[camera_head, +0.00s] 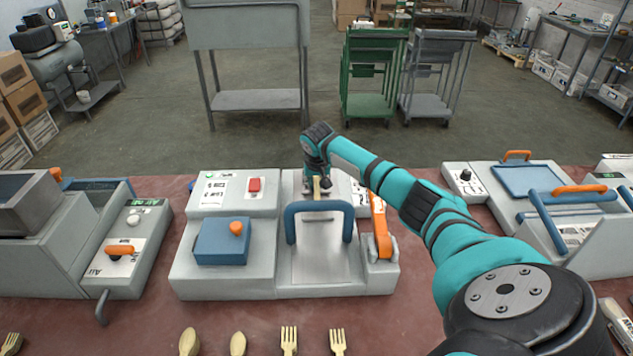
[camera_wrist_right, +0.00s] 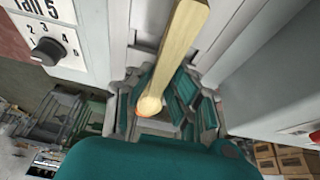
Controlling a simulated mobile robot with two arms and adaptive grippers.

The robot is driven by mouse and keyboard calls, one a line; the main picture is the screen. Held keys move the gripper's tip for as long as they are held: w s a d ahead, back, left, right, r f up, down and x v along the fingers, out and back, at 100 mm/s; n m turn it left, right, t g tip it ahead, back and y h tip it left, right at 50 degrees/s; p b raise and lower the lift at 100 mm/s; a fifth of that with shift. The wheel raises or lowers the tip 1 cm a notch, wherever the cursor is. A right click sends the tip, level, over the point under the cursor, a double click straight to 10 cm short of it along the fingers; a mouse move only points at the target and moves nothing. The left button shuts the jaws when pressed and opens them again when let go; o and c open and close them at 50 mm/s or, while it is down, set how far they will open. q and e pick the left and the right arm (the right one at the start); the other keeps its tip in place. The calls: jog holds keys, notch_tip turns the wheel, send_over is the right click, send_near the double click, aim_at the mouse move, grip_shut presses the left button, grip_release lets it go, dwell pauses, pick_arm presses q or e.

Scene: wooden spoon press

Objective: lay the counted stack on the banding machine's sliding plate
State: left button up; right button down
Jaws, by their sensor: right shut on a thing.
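My right gripper (camera_head: 318,187) is at the back of the central grey machine (camera_head: 225,278), behind its blue arch handle (camera_head: 318,206). It is shut on a pale wooden piece (camera_wrist_right: 180,48), which shows in the right wrist view as a long bar with a rounded end between the teal fingers. I cannot tell how many pieces are in the grip. A bare metal plate (camera_head: 326,264) lies below and in front of the arch. No label in view names the banding machine, so I cannot tell whether this plate is its sliding plate. My left gripper is not in view.
Wooden spoons (camera_head: 189,342) and forks (camera_head: 289,340) lie along the front edge of the red-brown table (camera_head: 430,180). An orange lever (camera_head: 381,230) stands right of the plate. Other machines stand left (camera_head: 125,245) and right (camera_head: 590,235). A black dial (camera_wrist_right: 47,52) is close beside the gripper.

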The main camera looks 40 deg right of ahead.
jog(key=c, duration=1.2)
grip_release()
jog(key=shift+f, duration=0.1)
jog(key=shift+c, duration=0.2)
jog(key=v, duration=1.2)
jog(key=shift+b, duration=0.4)
jog(key=shift+w+d, duration=0.1)
